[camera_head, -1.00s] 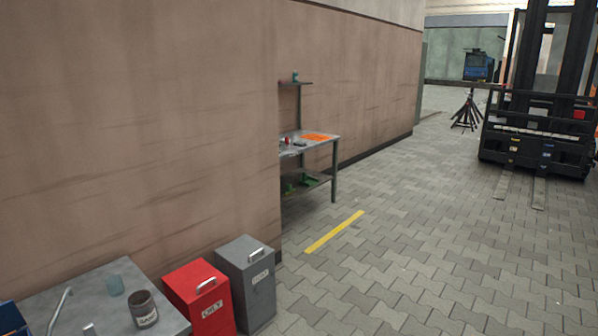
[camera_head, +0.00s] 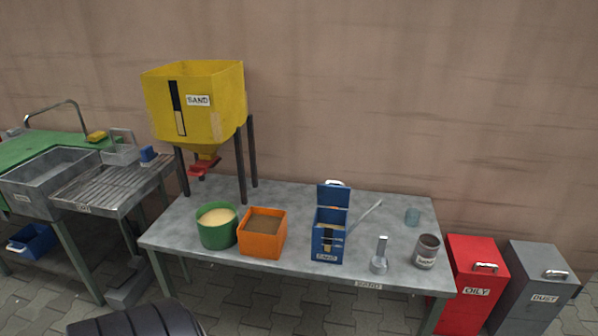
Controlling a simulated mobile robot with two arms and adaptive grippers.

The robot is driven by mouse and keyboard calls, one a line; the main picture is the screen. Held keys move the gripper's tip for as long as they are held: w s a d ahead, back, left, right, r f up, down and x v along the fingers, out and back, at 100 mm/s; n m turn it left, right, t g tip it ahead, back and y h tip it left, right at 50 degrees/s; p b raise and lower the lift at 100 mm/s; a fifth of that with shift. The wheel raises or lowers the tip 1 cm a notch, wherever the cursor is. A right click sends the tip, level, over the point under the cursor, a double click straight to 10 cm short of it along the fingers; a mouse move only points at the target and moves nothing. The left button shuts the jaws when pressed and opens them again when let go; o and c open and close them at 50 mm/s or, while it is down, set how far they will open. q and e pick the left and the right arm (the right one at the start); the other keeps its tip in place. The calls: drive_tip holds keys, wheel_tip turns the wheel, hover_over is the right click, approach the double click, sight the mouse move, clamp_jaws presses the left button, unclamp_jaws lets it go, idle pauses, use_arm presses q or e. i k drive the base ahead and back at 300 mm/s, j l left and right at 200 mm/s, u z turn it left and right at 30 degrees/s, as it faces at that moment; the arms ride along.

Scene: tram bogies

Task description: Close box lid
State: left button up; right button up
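A blue box (camera_head: 328,247) labelled along its front stands near the front edge of the grey table, right of the middle. Its blue lid (camera_head: 333,196) stands up at the back, so the box is open. Some pale and dark contents show at the top of the box. Neither of my grippers is in the head view. A dark ribbed part at the bottom left edge may be mine.
A yellow sand hopper (camera_head: 215,125) rises at the left. Red (camera_head: 474,262) and grey (camera_head: 540,275) bins stand right.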

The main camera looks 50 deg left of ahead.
sight(333, 193)
drive_tip(key=u, duration=1.4)
